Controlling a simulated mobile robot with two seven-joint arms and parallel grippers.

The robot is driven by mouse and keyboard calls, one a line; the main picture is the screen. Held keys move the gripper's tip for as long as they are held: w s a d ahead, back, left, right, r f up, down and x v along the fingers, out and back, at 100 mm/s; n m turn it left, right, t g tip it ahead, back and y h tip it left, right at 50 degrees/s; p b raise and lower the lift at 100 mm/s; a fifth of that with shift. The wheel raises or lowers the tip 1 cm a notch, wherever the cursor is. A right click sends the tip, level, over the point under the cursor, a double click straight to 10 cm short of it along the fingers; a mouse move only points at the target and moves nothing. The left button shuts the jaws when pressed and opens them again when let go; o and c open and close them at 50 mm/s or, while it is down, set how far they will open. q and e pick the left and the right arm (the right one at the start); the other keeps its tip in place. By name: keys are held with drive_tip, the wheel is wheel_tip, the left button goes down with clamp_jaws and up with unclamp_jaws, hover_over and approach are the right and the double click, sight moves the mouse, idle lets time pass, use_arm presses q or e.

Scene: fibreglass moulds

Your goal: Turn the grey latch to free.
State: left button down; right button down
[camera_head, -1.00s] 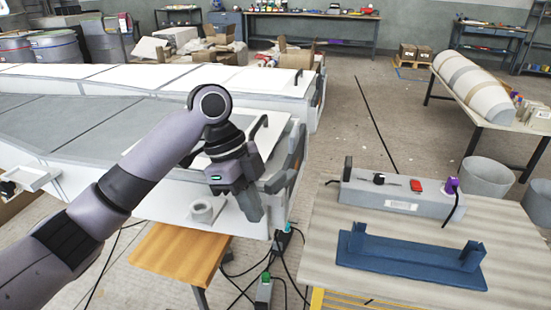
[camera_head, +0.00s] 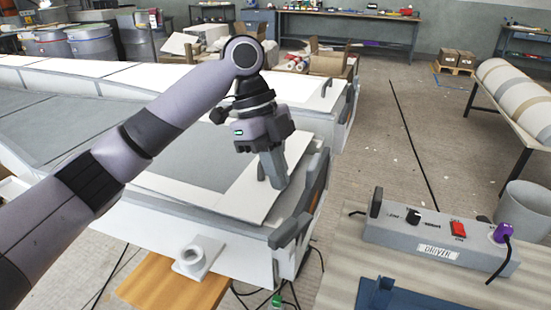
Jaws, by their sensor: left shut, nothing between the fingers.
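My left gripper (camera_head: 274,184) is shut and empty, fingers pointing down over the white panel at the mould's corner, left of the grey bar. It looks apart from the bar; whether the fingertips touch the panel is unclear. My right gripper is not in view.
A grey control box (camera_head: 437,243) with switches and a purple plug stands on the bench at the right. A white ring on a plate (camera_head: 196,258) lies by a wooden top (camera_head: 165,284). Cables run on the floor below the mould. The aisle (camera_head: 390,150) is mostly clear.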

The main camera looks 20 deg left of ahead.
sight(292, 227)
use_arm(q)
drive_tip(key=shift+x, duration=2.8)
drive_tip(key=shift+a, duration=0.1)
